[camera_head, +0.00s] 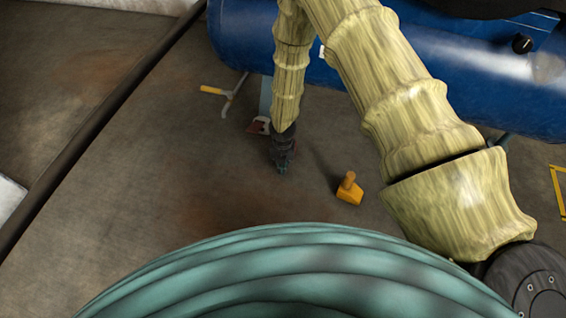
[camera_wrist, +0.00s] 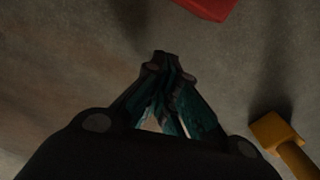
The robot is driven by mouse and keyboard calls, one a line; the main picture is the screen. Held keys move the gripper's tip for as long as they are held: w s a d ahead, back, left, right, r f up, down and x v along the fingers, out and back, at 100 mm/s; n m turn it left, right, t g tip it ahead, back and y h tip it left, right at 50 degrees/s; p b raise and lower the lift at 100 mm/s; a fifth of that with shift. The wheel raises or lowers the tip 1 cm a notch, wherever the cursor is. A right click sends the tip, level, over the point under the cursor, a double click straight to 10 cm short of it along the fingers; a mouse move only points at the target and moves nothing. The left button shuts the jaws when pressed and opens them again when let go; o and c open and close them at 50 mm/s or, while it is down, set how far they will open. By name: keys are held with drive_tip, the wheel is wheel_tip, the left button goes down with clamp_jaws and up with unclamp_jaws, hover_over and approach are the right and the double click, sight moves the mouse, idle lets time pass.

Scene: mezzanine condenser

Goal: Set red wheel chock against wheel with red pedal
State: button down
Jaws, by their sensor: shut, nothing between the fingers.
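My gripper (camera_head: 283,170) points down close above the floor, shut and empty. In the wrist view its fingertips (camera_wrist: 169,72) are together. A red thing (camera_head: 258,126) shows just behind and left of my gripper, beside the foot of a grey leg, partly hidden by my arm. In the wrist view a red block (camera_wrist: 207,7) is cut off by the top edge, ahead of the fingertips and apart from them. I cannot tell whether this is the chock or the pedal. No wheel shows clearly.
A yellow block with a knob (camera_head: 349,191) stands on the floor right of my gripper; it also shows in the wrist view (camera_wrist: 276,132). A yellow-handled tool (camera_head: 213,90) is at the back left. A blue tank (camera_head: 240,38) is behind. The floor left is clear.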

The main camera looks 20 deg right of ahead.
drive_tip(key=shift+w+d+f+b, duration=0.1)
drive_tip(key=shift+w+d+b, duration=0.2)
drive_tip(key=shift+w, duration=0.3)
drive_tip(key=shift+w+d+b, duration=0.25)
drive_tip(key=shift+w+b, duration=0.15)
drive_tip(key=shift+w, duration=0.2)
drive_tip(key=shift+w+d+f+b, duration=0.1)
drive_tip(key=shift+w+d+b, duration=0.2)
drive_tip(key=shift+w, duration=0.3)
drive_tip(key=shift+r, duration=0.1)
drive_tip(key=shift+w+d+r+p, duration=0.1)
drive_tip(key=shift+w+d+p, duration=0.1)
drive_tip(key=shift+w+p, duration=0.4)
drive_tip(key=w+d, duration=0.1)
drive_tip(key=w, duration=0.1)
drive_tip(key=w+p, duration=0.1)
drive_tip(key=w+d+p, duration=0.1)
drive_tip(key=w, duration=0.1)
drive_tip(key=shift+w+d, duration=0.3)
drive_tip(key=shift+w, duration=0.05)
